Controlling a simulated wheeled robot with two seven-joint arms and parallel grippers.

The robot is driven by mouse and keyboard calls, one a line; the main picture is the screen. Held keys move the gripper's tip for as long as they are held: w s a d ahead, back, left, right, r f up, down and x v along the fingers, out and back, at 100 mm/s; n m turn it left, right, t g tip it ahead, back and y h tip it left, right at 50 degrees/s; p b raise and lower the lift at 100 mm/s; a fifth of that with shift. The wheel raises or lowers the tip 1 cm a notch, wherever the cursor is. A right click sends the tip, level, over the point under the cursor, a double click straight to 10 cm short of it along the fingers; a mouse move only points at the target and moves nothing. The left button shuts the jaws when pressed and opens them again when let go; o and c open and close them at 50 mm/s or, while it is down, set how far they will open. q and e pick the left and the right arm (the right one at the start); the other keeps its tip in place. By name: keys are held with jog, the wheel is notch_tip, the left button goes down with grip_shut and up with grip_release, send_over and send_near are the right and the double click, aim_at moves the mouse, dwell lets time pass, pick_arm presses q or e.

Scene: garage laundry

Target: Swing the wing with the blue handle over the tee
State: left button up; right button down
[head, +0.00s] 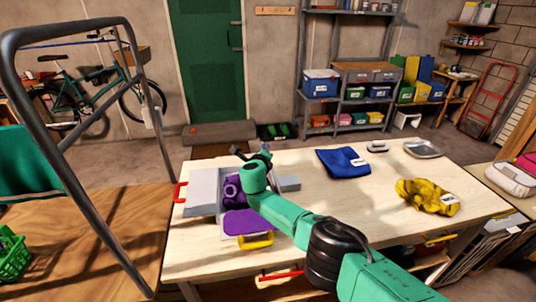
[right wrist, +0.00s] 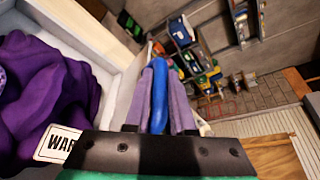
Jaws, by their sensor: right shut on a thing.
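The grey folding board (head: 200,187) lies on the table, with a red handle (head: 180,192) at its left and a yellow handle (head: 257,240) at its front. The purple tee (head: 245,222) lies on it, bunched in the middle and partly hidden by my right arm; it also shows in the right wrist view (right wrist: 45,90). My right gripper (head: 258,157) is over the board's right part. In the right wrist view its fingers are shut around the blue handle (right wrist: 160,95), beside a pale panel (right wrist: 118,45). The wing's exact tilt is unclear. My left gripper is out of view.
A blue folded cloth (head: 342,162), a yellow crumpled cloth (head: 427,196) and a metal tray (head: 423,149) lie on the table's right half. A grey metal frame (head: 100,215) stands at the left, by a green basket (head: 12,255). Bare tabletop (head: 340,205) lies right of the board.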

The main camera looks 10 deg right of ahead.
jog(key=shift+a+f+b, duration=0.2)
jog(key=shift+a+b, duration=0.1)
jog(key=shift+a, duration=0.4)
jog(key=c, duration=1)
grip_release()
jog(key=shift+o, duration=1.2)
jog(key=shift+w+f, duration=0.1)
jog(key=shift+w, duration=0.05)
jog(key=shift+w+f, duration=0.1)
